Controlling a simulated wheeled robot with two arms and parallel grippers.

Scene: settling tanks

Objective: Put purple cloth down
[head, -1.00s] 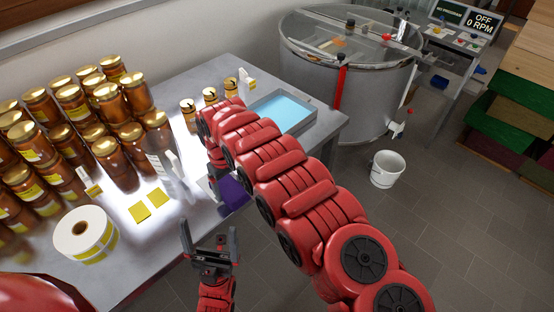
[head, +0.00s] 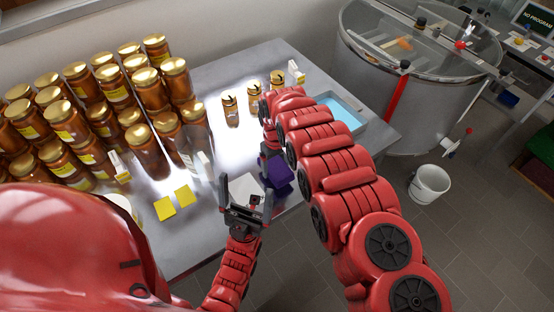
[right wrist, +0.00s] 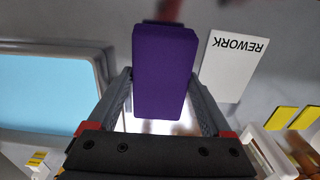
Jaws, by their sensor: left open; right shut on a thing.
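The purple cloth (head: 281,172) is a folded block. In the right wrist view the cloth (right wrist: 165,70) sits between the two fingers of my right gripper (right wrist: 160,100), which is shut on it. In the head view my right gripper (head: 268,152) is partly hidden by its own arm, near the front edge of the steel table (head: 225,150). I cannot tell whether the cloth touches the table. My left gripper (head: 247,190) is open and empty, just left of and nearer than the cloth.
A white REWORK card (right wrist: 236,64) lies beside the cloth. A tray with a blue inside (head: 362,127) is at the table's right end. Honey jars (head: 145,148) crowd the left. Yellow labels (head: 165,208) lie in front. A white bucket (head: 429,184) stands on the floor.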

